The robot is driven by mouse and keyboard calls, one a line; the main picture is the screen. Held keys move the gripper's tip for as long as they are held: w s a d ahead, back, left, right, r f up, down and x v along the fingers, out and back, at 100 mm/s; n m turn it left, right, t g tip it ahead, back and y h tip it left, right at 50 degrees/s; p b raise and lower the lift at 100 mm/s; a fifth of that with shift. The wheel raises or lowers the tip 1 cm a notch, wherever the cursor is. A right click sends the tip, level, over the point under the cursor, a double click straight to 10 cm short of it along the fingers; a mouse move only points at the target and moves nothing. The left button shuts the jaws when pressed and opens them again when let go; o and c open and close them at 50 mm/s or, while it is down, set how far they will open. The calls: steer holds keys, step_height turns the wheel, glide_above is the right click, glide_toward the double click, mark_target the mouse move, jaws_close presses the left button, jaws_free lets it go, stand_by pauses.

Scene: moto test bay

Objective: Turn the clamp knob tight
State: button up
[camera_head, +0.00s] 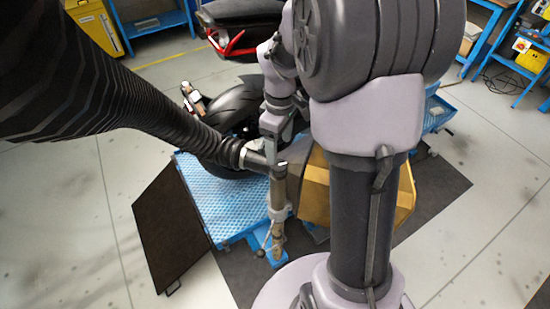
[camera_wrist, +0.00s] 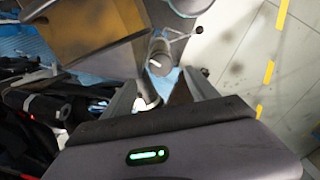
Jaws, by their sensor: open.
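In the wrist view my gripper (camera_wrist: 160,79) is open, its two fingers spread apart with nothing held between them. Just beyond the fingertips is a grey cylindrical fitting (camera_wrist: 160,56). A thin bar runs from it to the right and ends in a small dark ball knob (camera_wrist: 198,30), which appears to be the clamp knob. The fingers look apart from the knob. In the head view my gripper (camera_head: 272,145) is small and partly lost against the hose end.
A thick black ribbed hose (camera_head: 130,105) crosses the upper left to the fitting. A motorcycle wheel (camera_head: 232,110) stands behind on a blue lift platform (camera_head: 225,205). A tan box-like part (camera_head: 315,190) is close on the right. Open floor lies left and right.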

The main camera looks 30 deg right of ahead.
mark_target(278, 165)
step_height(278, 165, down, 8)
steer(key=shift+r+b, duration=0.1)
steer(key=shift+b, duration=0.35)
steer(key=shift+a, duration=0.1)
steer(key=c, duration=1.4)
